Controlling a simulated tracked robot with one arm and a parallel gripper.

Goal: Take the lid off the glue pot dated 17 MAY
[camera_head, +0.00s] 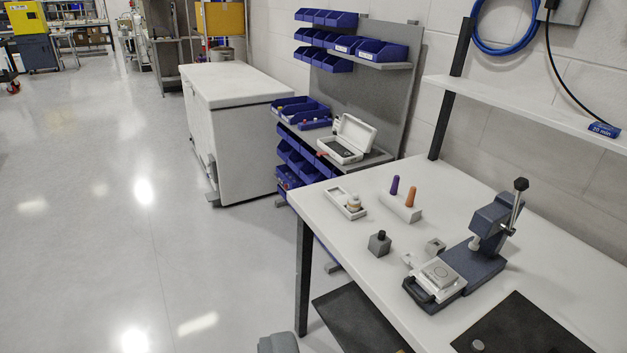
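No date reading 17 MAY can be made out. A small white and tan pot-like item (354,202) stands upright in a shallow white tray (334,192) near the far left corner of the workbench. It may be a glue pot, but it is too small to tell, and no lid can be told apart. A grey rounded part (278,343) at the bottom edge may belong to my gripper. It is left of the workbench and far from the small item. No fingers show.
The workbench (450,195) carries a holder (400,208) with purple and orange handles, a grey block (379,245), a lever press (482,245) and a dark mat (520,325). Behind are an open white case (350,138) and blue bins (300,110). The floor at left is clear.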

